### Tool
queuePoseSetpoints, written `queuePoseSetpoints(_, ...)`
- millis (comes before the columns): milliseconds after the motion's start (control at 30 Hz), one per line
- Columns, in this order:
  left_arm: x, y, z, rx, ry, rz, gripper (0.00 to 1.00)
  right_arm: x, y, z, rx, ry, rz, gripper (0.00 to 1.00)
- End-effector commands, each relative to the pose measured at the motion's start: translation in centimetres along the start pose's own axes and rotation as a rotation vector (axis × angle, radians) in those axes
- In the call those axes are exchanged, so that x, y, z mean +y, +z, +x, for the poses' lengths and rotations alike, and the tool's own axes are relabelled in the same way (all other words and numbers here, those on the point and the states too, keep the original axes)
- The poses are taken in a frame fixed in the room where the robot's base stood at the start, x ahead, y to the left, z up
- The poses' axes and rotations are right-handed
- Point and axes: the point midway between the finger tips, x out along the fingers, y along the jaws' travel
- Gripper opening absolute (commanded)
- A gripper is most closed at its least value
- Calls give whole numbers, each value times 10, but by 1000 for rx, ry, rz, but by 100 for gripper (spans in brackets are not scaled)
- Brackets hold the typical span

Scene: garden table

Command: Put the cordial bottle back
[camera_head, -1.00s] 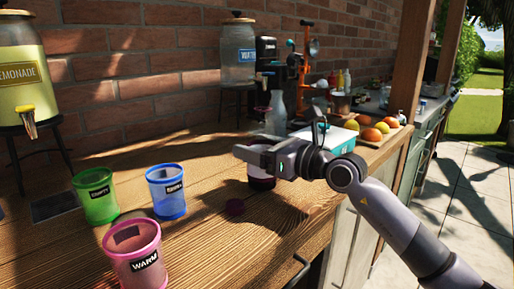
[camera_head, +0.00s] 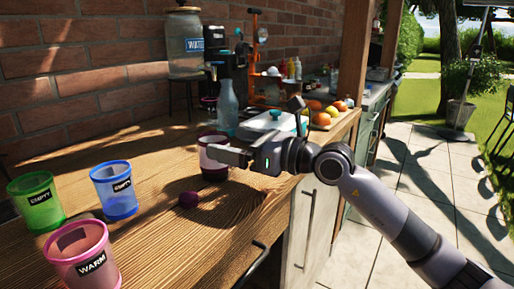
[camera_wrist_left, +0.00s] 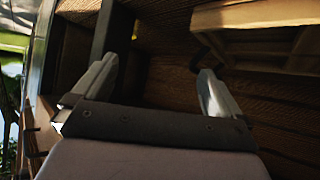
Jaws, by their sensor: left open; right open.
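A dark red container (camera_head: 214,171) with a pale band stands upright on the wooden table in the head view; it may be the cordial bottle, but I cannot read a label. My right gripper (camera_head: 222,154) is open at its right front side, with a finger across part of it; I cannot tell whether they touch. A clear bottle (camera_head: 227,112) stands behind. My left gripper (camera_wrist_left: 158,88) is open and empty in the left wrist view, facing dark wooden surfaces.
Green (camera_head: 36,202), blue (camera_head: 115,190) and pink (camera_head: 80,252) cups stand at the left. A white box (camera_head: 268,123) and a fruit board (camera_head: 326,121) lie behind my right gripper. A water dispenser (camera_head: 186,48) stands by the brick wall. The table's front edge is close.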

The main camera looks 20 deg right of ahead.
Motion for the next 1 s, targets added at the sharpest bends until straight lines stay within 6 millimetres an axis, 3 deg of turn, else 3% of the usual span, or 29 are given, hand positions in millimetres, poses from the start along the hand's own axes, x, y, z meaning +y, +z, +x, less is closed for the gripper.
queuePoseSetpoints(100, 0, 2, 2, 0, 0, 0, 100, 0, -2, -24, 4, -2, -2, 98)
queuePoseSetpoints(333, 0, 4, 3, 0, 0, 0, 100, 0, -1, -48, 1, 0, 1, 98)
queuePoseSetpoints(1000, 0, 4, 3, 1, 0, 0, 100, 0, 0, -53, 0, 0, 1, 98)
